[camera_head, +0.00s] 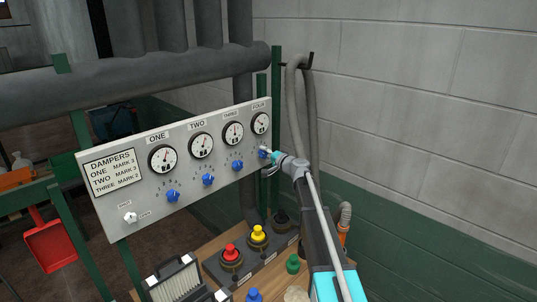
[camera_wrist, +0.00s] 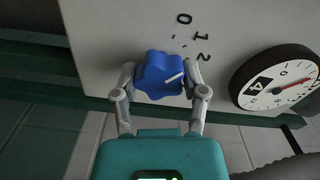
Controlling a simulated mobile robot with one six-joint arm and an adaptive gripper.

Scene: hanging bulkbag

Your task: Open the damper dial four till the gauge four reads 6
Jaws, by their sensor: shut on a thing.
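The blue damper dial four (camera_head: 263,153) is on the right end of the grey panel, under gauge four (camera_head: 260,123). In the wrist view the blue lobed dial (camera_wrist: 160,76) has a white pointer mark toward the right, near the printed 2. Gauge four (camera_wrist: 278,80) shows beside it with a red needle and is cut off at the right edge; its exact reading is too small to tell. My gripper (camera_head: 269,156) is at the dial. Its two fingers (camera_wrist: 160,88) are shut on the dial, one on each side.
The panel (camera_head: 105,208) also carries gauges one, two and three with blue dials, and a white knob (camera_head: 130,217). A grey hose (camera_head: 292,95) hangs close to my wrist. Below, a wooden bench (camera_head: 205,250) holds red, yellow and black knobs (camera_head: 258,236). A block wall stands at right.

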